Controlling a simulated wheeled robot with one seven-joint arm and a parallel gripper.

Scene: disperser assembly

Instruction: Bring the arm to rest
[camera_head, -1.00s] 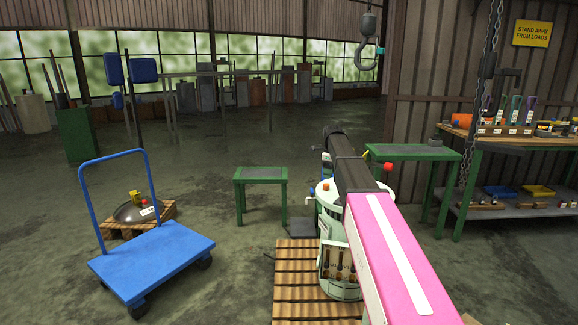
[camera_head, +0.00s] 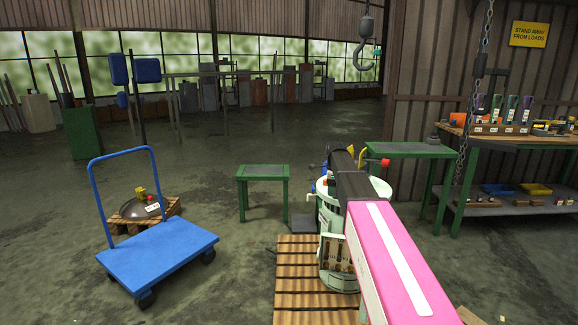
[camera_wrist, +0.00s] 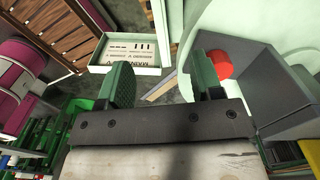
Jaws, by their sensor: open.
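My gripper (camera_wrist: 162,80) shows in the wrist view with its two green fingers apart and nothing between them. In the head view its fingers cannot be made out; my pink and black arm reaches forward over the pale green disperser (camera_head: 334,252) and hides part of it. In the wrist view a pale green curved body (camera_wrist: 218,22) and a grey box-like part (camera_wrist: 275,88) lie close to the right finger. A red knob (camera_wrist: 220,64) shows just beyond that finger. A pale plate with printed marks (camera_wrist: 128,52) lies beyond the left finger.
A blue trolley (camera_head: 160,256) and a domed lid on a small pallet (camera_head: 128,222) stand to the left. Green tables (camera_head: 264,172) stand behind. A hook (camera_head: 366,52) hangs above. A workbench (camera_head: 515,140) is at right.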

